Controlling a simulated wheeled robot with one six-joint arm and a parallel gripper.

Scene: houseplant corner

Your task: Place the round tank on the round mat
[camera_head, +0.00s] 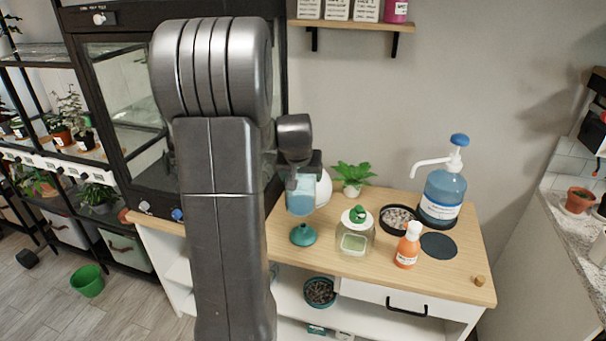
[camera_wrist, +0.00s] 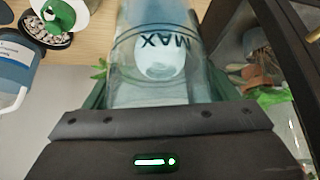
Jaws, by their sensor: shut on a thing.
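My gripper (camera_head: 302,165) is shut on a clear, blue-tinted round tank (camera_head: 300,199) and holds it at the left part of the wooden counter. In the wrist view the tank (camera_wrist: 150,45) fills the space between the fingers, with a "MAX" mark and line on its wall. In the head view a teal cone-shaped piece (camera_head: 303,236) shows just below the tank; I cannot tell if they touch. The dark round mat (camera_head: 438,246) lies bare on the counter to the right, in front of the blue pump bottle.
A glass jar with a green knob (camera_head: 354,240), an orange bottle (camera_head: 408,246), a pebble dish (camera_head: 397,219) and the blue pump bottle (camera_head: 442,197) stand between or around tank and mat. A potted plant (camera_head: 352,178) and a white round thing (camera_head: 324,188) are behind.

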